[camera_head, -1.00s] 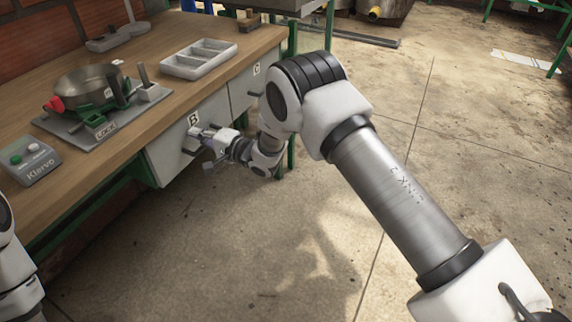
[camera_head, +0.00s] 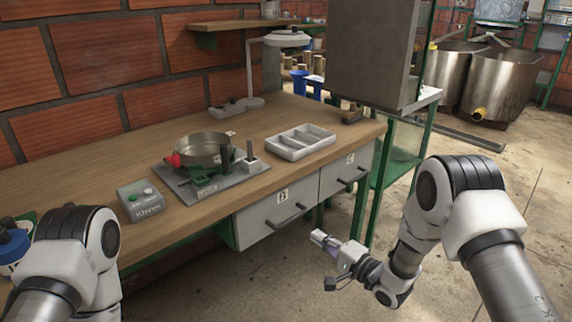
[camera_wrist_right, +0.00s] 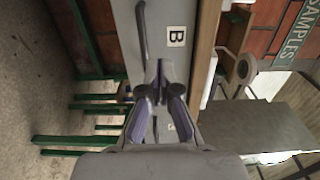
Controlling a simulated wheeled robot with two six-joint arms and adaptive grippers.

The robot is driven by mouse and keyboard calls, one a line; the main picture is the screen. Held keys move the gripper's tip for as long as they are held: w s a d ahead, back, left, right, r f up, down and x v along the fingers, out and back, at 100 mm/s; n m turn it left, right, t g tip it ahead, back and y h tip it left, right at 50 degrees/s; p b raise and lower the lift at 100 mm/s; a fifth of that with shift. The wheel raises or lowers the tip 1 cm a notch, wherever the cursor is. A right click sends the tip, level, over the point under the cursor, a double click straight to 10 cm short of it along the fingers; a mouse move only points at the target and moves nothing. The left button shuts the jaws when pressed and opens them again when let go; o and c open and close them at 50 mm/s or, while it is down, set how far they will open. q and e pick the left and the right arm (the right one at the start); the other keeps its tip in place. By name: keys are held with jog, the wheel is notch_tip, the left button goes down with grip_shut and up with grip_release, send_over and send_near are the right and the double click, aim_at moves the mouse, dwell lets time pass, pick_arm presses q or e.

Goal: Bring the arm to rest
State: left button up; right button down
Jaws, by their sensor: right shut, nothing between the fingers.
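My right arm (camera_head: 440,205) reaches in from the right of the head view. Its right gripper (camera_head: 322,238) is shut and empty, hanging in the air in front of the bench, to the lower right of drawer B (camera_head: 262,222). In the right wrist view the closed fingers (camera_wrist_right: 160,75) point toward the grey drawer front with the B label (camera_wrist_right: 176,37), and the drawer handle (camera_wrist_right: 142,30) is beside them, apart. My left arm (camera_head: 75,260) is at the lower left, bent; its gripper is out of view.
The wooden bench (camera_head: 215,205) holds a metal pan (camera_head: 205,150) on a stand, a control box (camera_head: 141,200) and a grey divided tray (camera_head: 300,142). Drawer C (camera_head: 345,172) is right of drawer B. A large grey cabinet (camera_head: 370,50) stands behind. Open floor lies below my right gripper.

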jog(key=s+d+f+m+g+h, duration=0.1)
jog(key=s+d+f+g+h, duration=0.15)
jog(key=s+f, duration=0.6)
jog(key=s+d+f+g+h, duration=0.2)
jog(key=s+f+g+h, duration=0.15)
jog(key=s+f, duration=0.45)
jog(key=s+d+f+n+g+h, duration=0.35)
jog(key=s+f, duration=0.25)
jog(key=s, duration=0.5)
jog(key=s+d+n+g+h, duration=0.1)
jog(key=s+d+n+g, duration=0.1)
jog(key=s+n, duration=0.3)
jog(key=s+d+n+g+h, duration=0.1)
jog(key=s+d+n+g, duration=0.15)
jog(key=s, duration=0.55)
notch_tip(320, 180, up, 18)
jog(key=a+p, duration=0.1)
jog(key=p, duration=1.7)
jog(key=shift+w, duration=0.35)
jog(key=shift+r+y, duration=0.1)
jog(key=shift+y, duration=0.15)
